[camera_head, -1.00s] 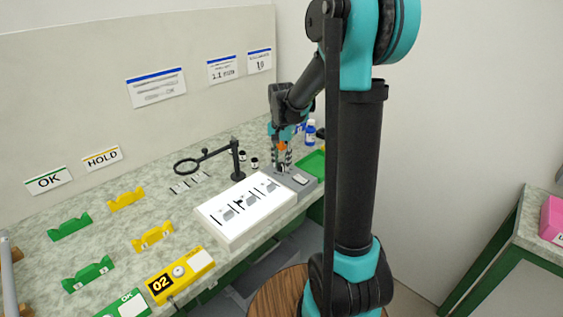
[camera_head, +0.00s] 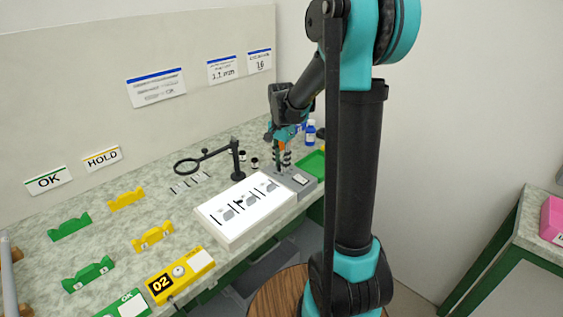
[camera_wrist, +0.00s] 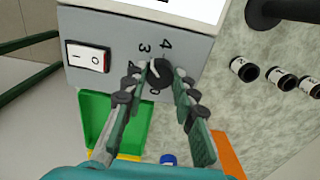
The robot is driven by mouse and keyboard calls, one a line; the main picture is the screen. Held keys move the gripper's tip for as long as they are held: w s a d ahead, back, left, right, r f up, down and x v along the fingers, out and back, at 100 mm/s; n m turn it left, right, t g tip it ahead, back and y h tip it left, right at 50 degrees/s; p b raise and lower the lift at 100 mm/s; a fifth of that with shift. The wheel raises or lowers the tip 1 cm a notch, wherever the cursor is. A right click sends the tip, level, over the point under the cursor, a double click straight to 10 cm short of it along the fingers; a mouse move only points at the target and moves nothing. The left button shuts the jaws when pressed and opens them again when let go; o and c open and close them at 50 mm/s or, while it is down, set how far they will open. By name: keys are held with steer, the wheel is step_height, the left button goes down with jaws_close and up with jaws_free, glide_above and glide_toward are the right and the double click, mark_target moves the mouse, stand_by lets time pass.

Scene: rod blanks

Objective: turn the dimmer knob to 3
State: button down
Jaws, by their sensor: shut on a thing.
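The dimmer knob (camera_wrist: 162,76) is a dark round knob on the grey control panel (camera_wrist: 115,25). Its white pointer line points up in the wrist view, towards the 3. The numerals 3 and 4 show above the knob and a 0 below it; a numeral on the left is partly covered by a finger. My gripper (camera_wrist: 159,80) is shut on the knob, one finger on each side. In the head view my gripper (camera_head: 283,158) is down at the grey end of the light box (camera_head: 230,232), and hides the knob.
A rocker switch (camera_wrist: 88,57) sits left of the knob on the panel. A green tray (camera_head: 315,163) lies just beyond the box. Thin rods lie on the lit white top.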

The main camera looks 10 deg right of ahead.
mark_target(282, 164)
steer(key=c, duration=1.2)
jaws_free()
steer(key=shift+r, duration=0.1)
step_height(282, 164, up, 12)
